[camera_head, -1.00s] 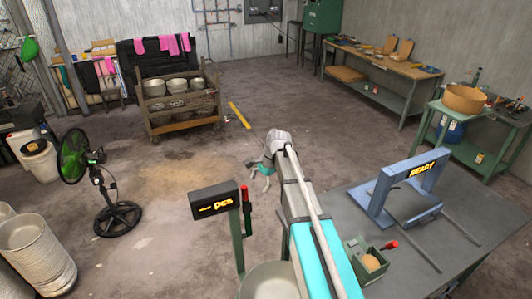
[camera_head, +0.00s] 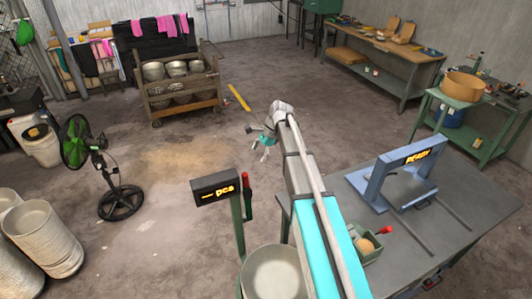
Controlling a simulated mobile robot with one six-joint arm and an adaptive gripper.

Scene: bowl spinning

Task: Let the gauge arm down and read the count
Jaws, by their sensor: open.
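A dark display box (camera_head: 214,187) with glowing "pcs" letters stands on a green post (camera_head: 238,235) left of my arm. The count on it is only a dash-like mark at this size. A red-topped upright handle (camera_head: 246,182) stands beside the display; I cannot tell whether it belongs to the gauge arm. A pale metal bowl (camera_head: 272,272) sits below the post, partly hidden by my arm. My gripper (camera_head: 264,150) is open and empty, beyond the display and above the floor. The gauge arm itself is not clearly visible.
A grey table (camera_head: 470,205) at right carries a blue frame (camera_head: 378,185) reading "READY" and a green box (camera_head: 368,245). A green fan (camera_head: 75,142), bowl stacks (camera_head: 45,235) and a bowl cart (camera_head: 178,95) stand to the left. The middle floor is open.

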